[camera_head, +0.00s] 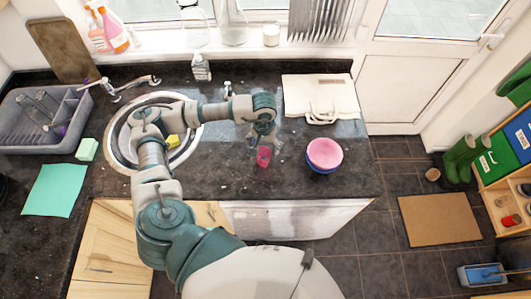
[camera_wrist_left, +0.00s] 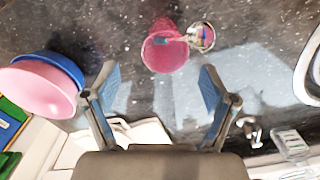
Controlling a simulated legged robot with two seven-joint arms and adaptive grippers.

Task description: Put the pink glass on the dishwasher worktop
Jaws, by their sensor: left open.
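The pink glass (camera_head: 263,158) stands on the dark speckled worktop (camera_head: 235,180), above the white front panel (camera_head: 290,220). In the left wrist view the glass (camera_wrist_left: 163,47) is just beyond my fingertips, near the middle. My left gripper (camera_head: 264,137) is close behind the glass in the head view. In the wrist view its two fingers (camera_wrist_left: 160,80) are spread apart with nothing between them. The glass and the fingers look apart. My right gripper is in neither view.
A pink bowl (camera_head: 324,153) sits in a blue bowl (camera_head: 321,171) right of the glass. A small round shiny item (camera_wrist_left: 201,37) is beside the glass in the wrist view. A white bag (camera_head: 320,97) lies behind, and the round sink (camera_head: 113,140) is left.

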